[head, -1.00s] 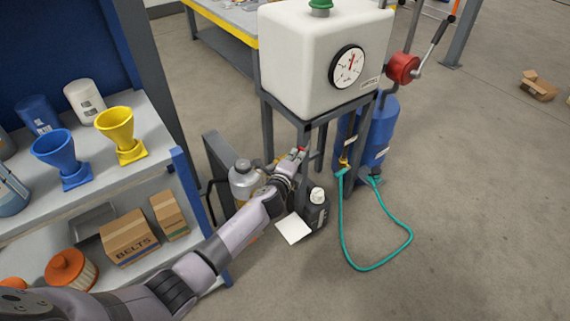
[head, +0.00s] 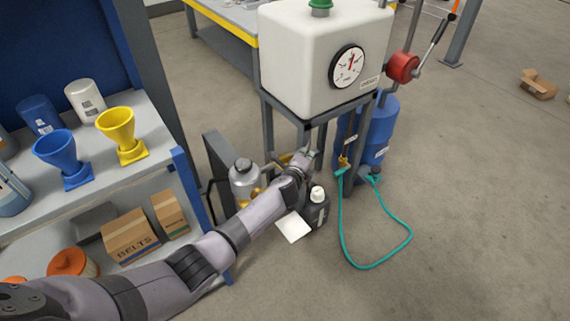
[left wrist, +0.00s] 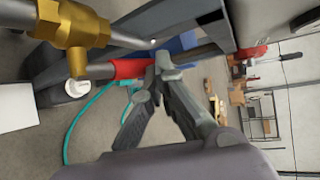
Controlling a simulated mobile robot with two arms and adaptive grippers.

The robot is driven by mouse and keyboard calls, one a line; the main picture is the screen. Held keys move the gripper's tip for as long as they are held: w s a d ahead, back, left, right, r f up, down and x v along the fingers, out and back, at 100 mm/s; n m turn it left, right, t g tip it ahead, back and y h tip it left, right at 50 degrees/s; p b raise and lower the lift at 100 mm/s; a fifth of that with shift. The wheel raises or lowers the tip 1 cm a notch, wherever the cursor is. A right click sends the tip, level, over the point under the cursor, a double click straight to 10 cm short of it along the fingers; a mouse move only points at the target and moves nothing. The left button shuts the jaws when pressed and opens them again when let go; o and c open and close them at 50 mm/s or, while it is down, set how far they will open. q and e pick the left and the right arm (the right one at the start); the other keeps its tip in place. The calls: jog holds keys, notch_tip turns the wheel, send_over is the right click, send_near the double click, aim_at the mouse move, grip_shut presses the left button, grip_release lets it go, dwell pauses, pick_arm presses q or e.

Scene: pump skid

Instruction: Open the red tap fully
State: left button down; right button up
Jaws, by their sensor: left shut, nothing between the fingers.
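The red tap shows in the left wrist view as a brass valve body (left wrist: 75,30) with a red-sleeved handle (left wrist: 130,68) reaching right from it. In the head view, a little brass (head: 285,158) shows beside my left gripper (head: 310,152), below the tank; the red handle is hidden there. My left gripper's fingertips (left wrist: 163,62) are shut with nothing between them, at the right end of the red sleeve. I cannot tell whether they touch it. My right gripper is in neither view.
The white tank (head: 310,55) stands on a dark frame above the gripper. A dark bottle (head: 317,210), silver canister (head: 243,180), blue drum (head: 380,130) and teal hose (head: 408,235) are close by. A shelf (head: 150,175) stands left. Floor at right is mostly clear.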

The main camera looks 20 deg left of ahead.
pick_arm(q)
jog(key=shift+s+a, duration=0.1)
jog(key=shift+s+a+f, duration=0.35)
jog(key=shift+s+f, duration=0.05)
jog(key=shift+s, duration=0.05)
dwell(0.4)
jog(key=shift+s, duration=0.15)
jog(key=v, duration=1.1)
jog(key=shift+s+r, duration=0.15)
jog(key=shift+s, duration=0.2)
